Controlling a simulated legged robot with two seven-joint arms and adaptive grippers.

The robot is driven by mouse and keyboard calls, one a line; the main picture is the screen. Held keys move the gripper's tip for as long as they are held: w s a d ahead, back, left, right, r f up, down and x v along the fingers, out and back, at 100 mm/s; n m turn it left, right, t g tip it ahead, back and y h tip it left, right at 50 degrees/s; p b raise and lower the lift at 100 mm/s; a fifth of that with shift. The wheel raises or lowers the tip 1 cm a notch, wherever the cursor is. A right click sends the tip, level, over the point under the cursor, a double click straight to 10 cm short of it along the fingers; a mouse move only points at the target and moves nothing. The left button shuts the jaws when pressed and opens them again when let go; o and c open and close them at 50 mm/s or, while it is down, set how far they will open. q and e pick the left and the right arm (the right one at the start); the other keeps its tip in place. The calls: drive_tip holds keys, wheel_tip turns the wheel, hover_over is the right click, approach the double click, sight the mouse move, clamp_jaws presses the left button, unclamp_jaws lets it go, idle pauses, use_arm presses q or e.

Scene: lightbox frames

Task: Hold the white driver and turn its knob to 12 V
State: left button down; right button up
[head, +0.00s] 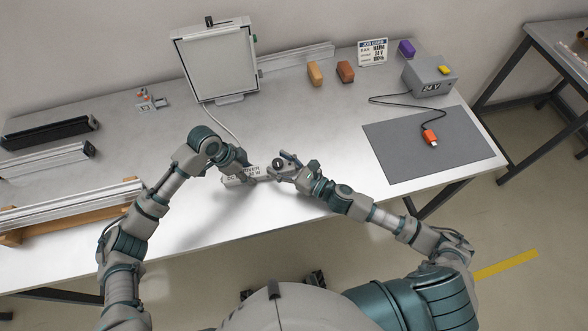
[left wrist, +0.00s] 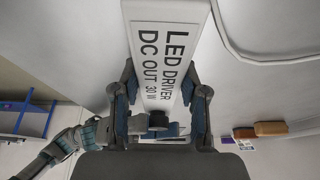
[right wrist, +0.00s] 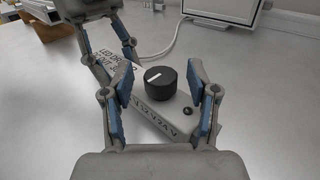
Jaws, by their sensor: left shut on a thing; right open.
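The white driver (head: 235,178) is held near the front edge of the table. Its face reads "LED DRIVER DC OUT 30 W" in the left wrist view (left wrist: 165,50). My left gripper (left wrist: 165,95) is shut across the driver's body, one finger on each side. The black knob (right wrist: 161,84) stands on the driver's face with a white pointer line on its top.
A grey box (head: 430,76) marked "24 V" has a cable to an orange plug (head: 430,137) on the grey mat (head: 450,155). A job card (head: 373,52) reads "WARM 24 V 100%". A square light panel (head: 216,62) stands behind. Rails (head: 60,205) lie at left.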

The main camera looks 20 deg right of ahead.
use_arm(q)
drive_tip(key=shift+a, duration=0.1)
use_arm(e)
drive_tip(key=v, duration=1)
drive_tip(key=shift+s+d, duration=0.3)
use_arm(q)
drive_tip(key=c, duration=0.5)
unclamp_jaws()
drive_tip(key=shift+c, duration=0.2)
